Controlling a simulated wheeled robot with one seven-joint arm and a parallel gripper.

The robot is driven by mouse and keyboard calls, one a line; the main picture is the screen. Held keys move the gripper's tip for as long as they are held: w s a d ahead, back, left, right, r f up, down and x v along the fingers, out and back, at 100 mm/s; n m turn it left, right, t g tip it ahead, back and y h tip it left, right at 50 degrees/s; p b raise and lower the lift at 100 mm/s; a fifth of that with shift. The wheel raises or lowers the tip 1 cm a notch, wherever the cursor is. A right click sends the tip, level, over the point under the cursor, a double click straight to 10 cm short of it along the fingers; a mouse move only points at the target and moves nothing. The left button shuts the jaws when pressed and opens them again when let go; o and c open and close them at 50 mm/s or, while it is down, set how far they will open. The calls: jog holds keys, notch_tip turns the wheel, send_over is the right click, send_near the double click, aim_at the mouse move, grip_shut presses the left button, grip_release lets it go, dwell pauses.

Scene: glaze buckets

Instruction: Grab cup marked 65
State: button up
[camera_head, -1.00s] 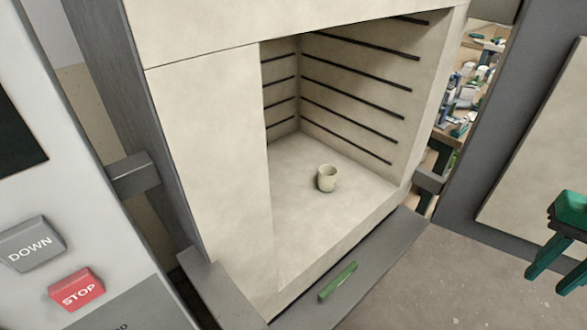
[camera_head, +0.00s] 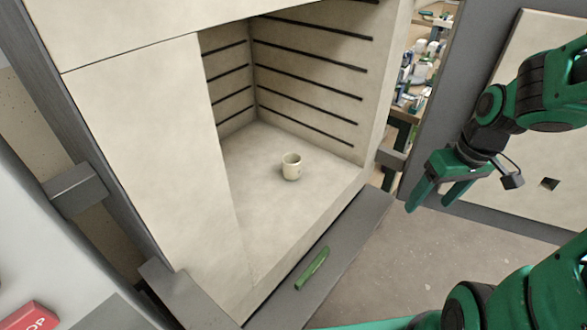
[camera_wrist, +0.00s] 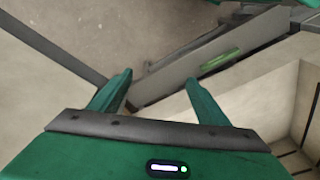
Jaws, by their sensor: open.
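A small cream cup (camera_head: 291,166) stands upright on the floor of the open kiln chamber (camera_head: 240,190) in the head view. Its marking is too small to read, and the cup does not show in the wrist view. My green gripper (camera_head: 428,198) is to the right of the kiln opening, outside it and apart from the cup. Its two fingers are spread and empty. The wrist view also shows the spread fingers of my gripper (camera_wrist: 158,88), with floor and the kiln's front ledge beyond them.
A green bar (camera_head: 312,268) lies on the grey ledge (camera_head: 345,235) before the opening. Dark rails (camera_head: 315,92) line the chamber walls. The open door (camera_head: 540,200) stands at the right, behind my arm. A cluttered bench (camera_head: 420,70) is beyond. The chamber floor around the cup is clear.

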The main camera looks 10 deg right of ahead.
jog(key=w+a+f+n+t+y, duration=0.1)
jog(key=w+a+f+n+y, duration=0.2)
jog(key=w+a+f+n, duration=0.4)
jog(key=n+t+y, duration=0.2)
jog(key=t+y, duration=0.2)
jog(key=y, duration=0.2)
send_near(286, 160)
jog(key=s, duration=0.2)
jog(key=s+f, duration=0.1)
jog(key=s, duration=0.1)
jog(key=s+f, duration=0.1)
jog(key=s, duration=0.1)
jog(key=shift+d+f, duration=0.15)
jog(key=shift+d, duration=0.15)
jog(key=w+t, duration=0.1)
jog(key=w+a+t, duration=0.1)
jog(key=w, duration=0.1)
jog(key=shift+w+a+r+m+t+y, duration=0.25)
jog(key=shift+w+r+m+t+y, duration=0.05)
jog(key=shift+r+m+t, duration=0.1)
jog(key=shift+w+t, duration=0.4)
jog(key=shift+w, duration=0.1)
jog(key=x, duration=0.5)
jog(key=shift+w+a, duration=0.15)
jog(key=shift+a, duration=0.05)
jog(key=shift+f+x, duration=0.2)
jog(key=shift+x, duration=1.1)
jog(key=shift+f+x, duration=0.15)
jog(key=shift+x, duration=1.2)
jog(key=shift+d, duration=0.1)
